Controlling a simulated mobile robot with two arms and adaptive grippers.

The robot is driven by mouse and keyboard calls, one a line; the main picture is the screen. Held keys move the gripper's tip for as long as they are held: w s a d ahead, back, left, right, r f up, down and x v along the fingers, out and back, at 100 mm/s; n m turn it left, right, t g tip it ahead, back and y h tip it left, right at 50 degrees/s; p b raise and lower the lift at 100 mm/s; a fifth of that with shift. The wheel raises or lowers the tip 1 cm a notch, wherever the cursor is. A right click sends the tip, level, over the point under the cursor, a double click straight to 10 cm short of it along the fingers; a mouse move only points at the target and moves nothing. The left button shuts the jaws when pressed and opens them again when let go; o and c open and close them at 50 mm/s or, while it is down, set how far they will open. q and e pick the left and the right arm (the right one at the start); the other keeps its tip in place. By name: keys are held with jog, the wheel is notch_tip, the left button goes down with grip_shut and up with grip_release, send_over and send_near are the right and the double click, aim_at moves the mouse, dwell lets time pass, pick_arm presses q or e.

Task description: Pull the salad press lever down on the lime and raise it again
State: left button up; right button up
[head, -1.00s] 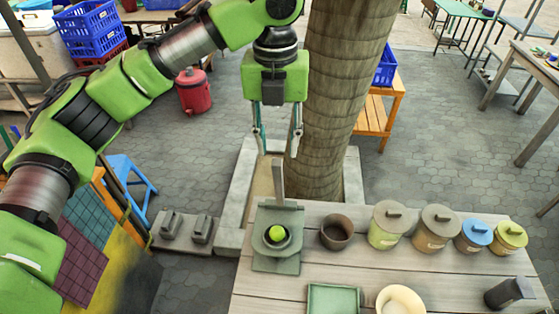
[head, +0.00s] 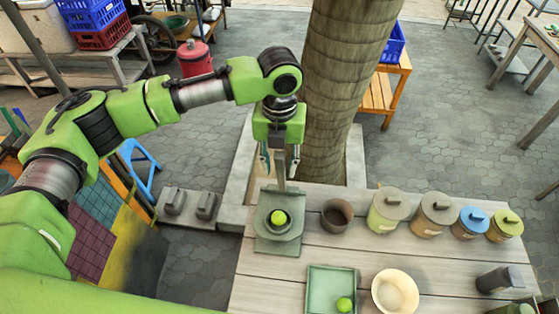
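The press lever (head: 280,172) stands upright at the back of the press. My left gripper (head: 280,160) points down over the lever's top, with one finger on each side of it. The fingers look apart, with gaps to the lever; contact is hard to see at this size. My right gripper is not in view.
A dark bowl (head: 336,215) and several lidded pots, one of them blue (head: 470,223), stand right of the press. A green tray (head: 317,284) holds another lime (head: 344,304), beside a cream bowl (head: 382,297). A thick trunk (head: 340,95) rises behind the table.

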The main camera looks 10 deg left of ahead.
pick_arm(q)
jog(key=shift+s+f, duration=0.15)
jog(key=shift+f, duration=0.05)
grip_shut()
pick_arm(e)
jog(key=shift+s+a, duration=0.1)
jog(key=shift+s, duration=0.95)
pick_arm(q)
jog(key=shift+f, duration=0.1)
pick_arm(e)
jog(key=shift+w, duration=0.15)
